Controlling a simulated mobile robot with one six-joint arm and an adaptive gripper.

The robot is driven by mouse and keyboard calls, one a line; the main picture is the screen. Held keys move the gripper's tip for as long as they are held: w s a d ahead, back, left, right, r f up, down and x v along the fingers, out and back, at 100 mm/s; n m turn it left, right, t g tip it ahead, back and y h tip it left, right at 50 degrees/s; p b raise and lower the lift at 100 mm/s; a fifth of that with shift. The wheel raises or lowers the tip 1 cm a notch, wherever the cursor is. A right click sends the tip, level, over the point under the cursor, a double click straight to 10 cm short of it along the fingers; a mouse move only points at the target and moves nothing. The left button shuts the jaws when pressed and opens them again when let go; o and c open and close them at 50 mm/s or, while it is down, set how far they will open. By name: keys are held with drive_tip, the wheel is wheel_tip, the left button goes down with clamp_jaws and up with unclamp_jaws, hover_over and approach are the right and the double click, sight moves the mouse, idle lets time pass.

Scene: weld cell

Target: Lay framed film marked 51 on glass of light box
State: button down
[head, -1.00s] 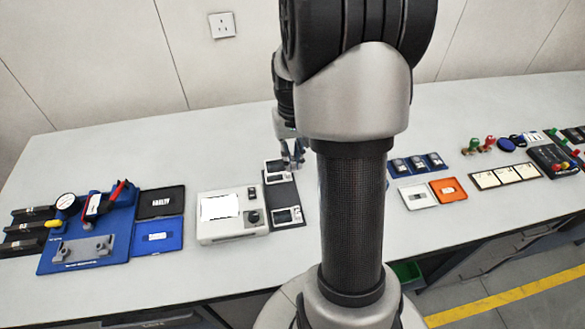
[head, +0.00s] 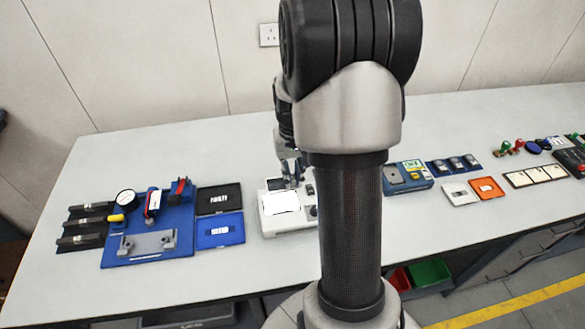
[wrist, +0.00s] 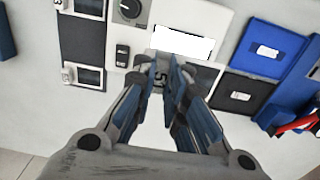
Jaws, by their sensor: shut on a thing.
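My gripper (head: 291,168) is shut on the framed film marked 51 (wrist: 204,76), a pale frame with a dark pane. The number shows partly beside the fingertips in the wrist view, where my gripper (wrist: 174,64) hides part of the frame. The film (head: 283,183) is over the back part of the white light box (head: 287,225). The bright glass (wrist: 183,42) of the light box is still largely uncovered. I cannot tell whether the film touches the box.
Two other framed films (wrist: 90,77) lie on a dark mat (wrist: 82,42) beside the light box. A black case (head: 219,199) and blue case (head: 220,230) lie left of the box in the head view, beyond them a blue fixture board (head: 178,245).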

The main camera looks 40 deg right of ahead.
sight(292, 202)
drive_tip(key=shift+w+a+f, duration=0.15)
drive_tip(key=shift+a+f, duration=0.15)
drive_tip(key=shift+a, duration=0.1)
drive_tip(key=shift+d+f+b, duration=0.25)
drive_tip(key=shift+f+b, duration=0.45)
drive_tip(key=shift+f, duration=0.05)
wheel_tip(292, 202, down, 3)
drive_tip(key=b, duration=0.3)
drive_tip(key=shift+f, duration=0.2)
drive_tip(key=shift+f+b, duration=0.6)
drive_tip(key=shift+f, duration=0.65)
drive_tip(key=shift+f, duration=0.1)
drive_tip(key=c, duration=1.5)
unclamp_jaws()
drive_tip(key=shift+c, duration=0.2)
